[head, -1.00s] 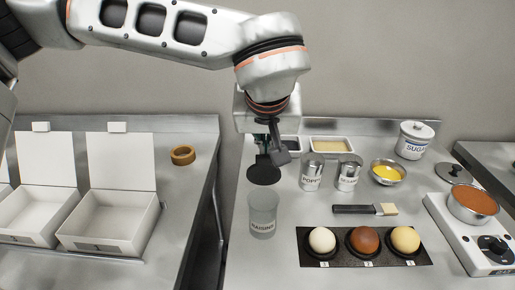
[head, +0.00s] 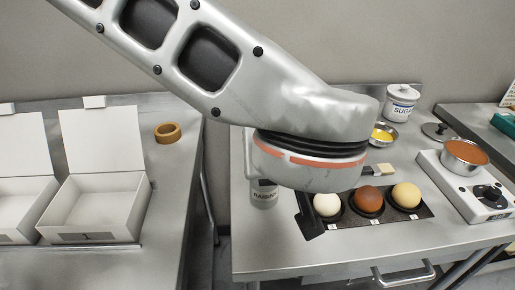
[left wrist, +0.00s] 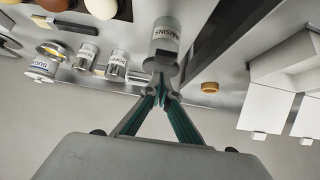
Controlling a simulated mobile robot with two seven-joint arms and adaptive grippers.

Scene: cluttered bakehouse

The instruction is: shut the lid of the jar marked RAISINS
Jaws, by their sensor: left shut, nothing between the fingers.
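The jar marked RAISINS (head: 264,193) stands upright on the steel table in the head view. My left wrist covers its upper part. It also shows upside down in the left wrist view (left wrist: 166,38), with its mouth end toward my fingers. In the head view my wrist hides these fingers. My right gripper is not in view.
A dark tray (head: 426,212) with egg-like balls lies right of the jar. Across a gap, the left table holds open white boxes (head: 128,192) and a tape ring (head: 168,131).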

